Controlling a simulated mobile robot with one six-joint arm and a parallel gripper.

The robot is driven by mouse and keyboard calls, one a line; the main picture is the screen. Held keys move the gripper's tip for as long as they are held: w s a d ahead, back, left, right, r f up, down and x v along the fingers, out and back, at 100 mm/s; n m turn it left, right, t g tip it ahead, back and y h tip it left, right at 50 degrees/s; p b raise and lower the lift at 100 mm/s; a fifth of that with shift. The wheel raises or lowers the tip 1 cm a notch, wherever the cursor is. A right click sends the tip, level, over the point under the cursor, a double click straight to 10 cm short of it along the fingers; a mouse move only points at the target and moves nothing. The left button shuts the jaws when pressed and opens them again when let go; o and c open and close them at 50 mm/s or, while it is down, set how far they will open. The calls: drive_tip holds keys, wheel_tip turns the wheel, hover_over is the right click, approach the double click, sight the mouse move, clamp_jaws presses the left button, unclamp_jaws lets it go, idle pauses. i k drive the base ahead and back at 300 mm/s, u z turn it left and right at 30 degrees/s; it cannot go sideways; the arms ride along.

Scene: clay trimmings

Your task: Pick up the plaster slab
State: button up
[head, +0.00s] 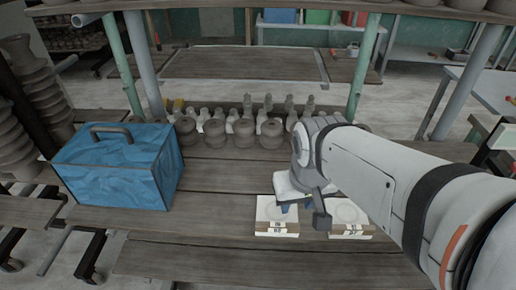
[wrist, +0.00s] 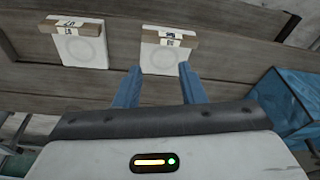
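Two pale square plaster slabs, each with a faint round mark on top and a brown front edge with white labels, lie side by side on the wooden shelf. The left slab (head: 268,212) and the right slab (head: 345,214) show in the head view. In the wrist view their order is reversed: the left slab (wrist: 167,57) is just beyond my fingertips, and the right slab (wrist: 82,52) is off to the side. My gripper (wrist: 158,70) is open, its blue fingers apart with nothing between them. In the head view my gripper (head: 296,205) is over or beside the left slab, partly hiding it.
A blue box with a handle (head: 120,172) stands at the left of the shelf. Several round clay pots (head: 215,134) and smaller pieces line the back. Green and grey posts rise at both sides. Bare planks (head: 215,195) lie between the box and the slabs.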

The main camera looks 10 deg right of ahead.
sight(277, 212)
drive_tip(key=u, duration=2.15)
drive_tip(key=k, duration=1.9)
drive_tip(key=z, duration=0.75)
drive_tip(key=i, duration=1)
drive_tip(key=z, duration=0.05)
